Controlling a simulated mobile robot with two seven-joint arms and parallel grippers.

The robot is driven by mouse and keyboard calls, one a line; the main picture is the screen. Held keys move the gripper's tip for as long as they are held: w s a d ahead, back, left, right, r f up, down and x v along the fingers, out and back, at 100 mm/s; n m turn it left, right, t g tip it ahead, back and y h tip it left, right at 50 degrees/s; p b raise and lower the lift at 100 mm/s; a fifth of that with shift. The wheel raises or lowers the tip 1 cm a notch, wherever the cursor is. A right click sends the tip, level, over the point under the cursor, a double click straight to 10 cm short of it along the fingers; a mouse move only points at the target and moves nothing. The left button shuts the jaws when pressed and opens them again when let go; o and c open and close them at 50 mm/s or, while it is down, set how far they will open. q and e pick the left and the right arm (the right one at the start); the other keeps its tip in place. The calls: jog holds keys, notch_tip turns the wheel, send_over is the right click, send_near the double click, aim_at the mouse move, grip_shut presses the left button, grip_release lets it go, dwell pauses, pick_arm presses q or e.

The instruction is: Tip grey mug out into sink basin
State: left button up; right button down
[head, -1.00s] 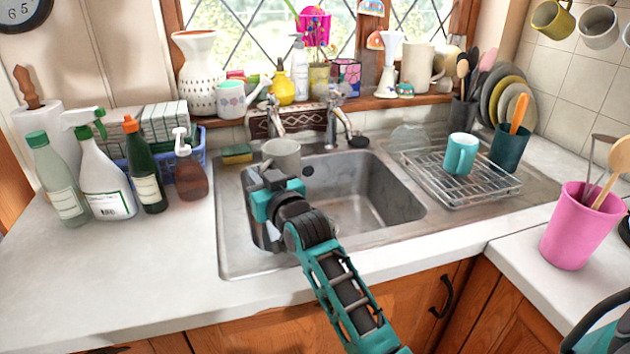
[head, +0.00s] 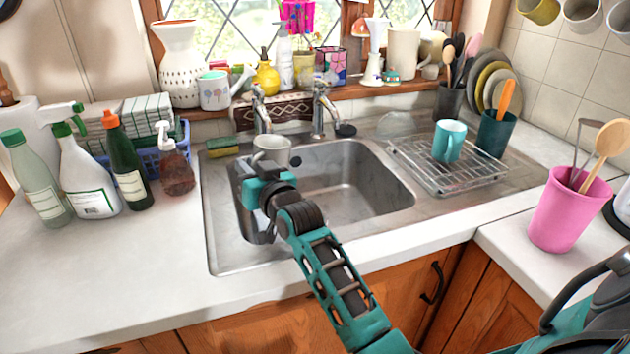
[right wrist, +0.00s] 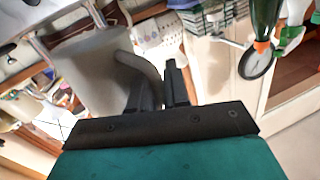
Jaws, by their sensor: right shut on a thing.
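The grey mug (head: 272,150) is above the left part of the sink basin (head: 350,192), in front of the taps. It looks upright, with its opening at the top; I cannot see what is inside. My right gripper (head: 256,172) reaches in from the lower right and is at the mug's near left side. In the right wrist view the fingers of the gripper (right wrist: 160,92) are shut on the handle of the mug (right wrist: 92,70), whose body is beside them. My left gripper is not in view.
Two taps (head: 320,108) stand behind the basin. A wire rack (head: 470,178) with a teal mug (head: 449,140) is on the drainer at right. A sponge (head: 222,147) lies at the back left. Bottles, including a spray bottle (head: 85,178), stand left of the sink.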

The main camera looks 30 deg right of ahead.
jog(key=shift+d+r+m, duration=0.3)
jog(key=shift+d+m, duration=0.45)
jog(key=shift+m, duration=0.25)
jog(key=shift+d+f+m, duration=0.25)
jog(key=shift+f+m, duration=0.05)
jog(key=shift+w+d+f+m+b, duration=0.1)
jog(key=shift+d+f+m+b, duration=0.55)
jog(key=shift+b, duration=0.35)
jog(key=shift+w+d+f+m+b, duration=0.1)
jog(key=shift+d+f+m+b, duration=0.75)
jog(key=shift+b, duration=0.35)
jog(key=shift+d+f+m+b, duration=0.35)
jog(key=shift+d+m+b, duration=0.05)
jog(key=shift+m+b, duration=0.2)
jog(key=shift+w+d+m+y, duration=0.1)
jog(key=shift+d+m+y, duration=0.3)
jog(key=shift+m, duration=0.6)
jog(key=shift+d+r+m, duration=0.3)
jog(key=shift+r, duration=0.05)
jog(key=shift+d+r+m+p, duration=0.2)
jog(key=shift+r+m+p, duration=0.1)
jog(key=shift+m, duration=0.1)
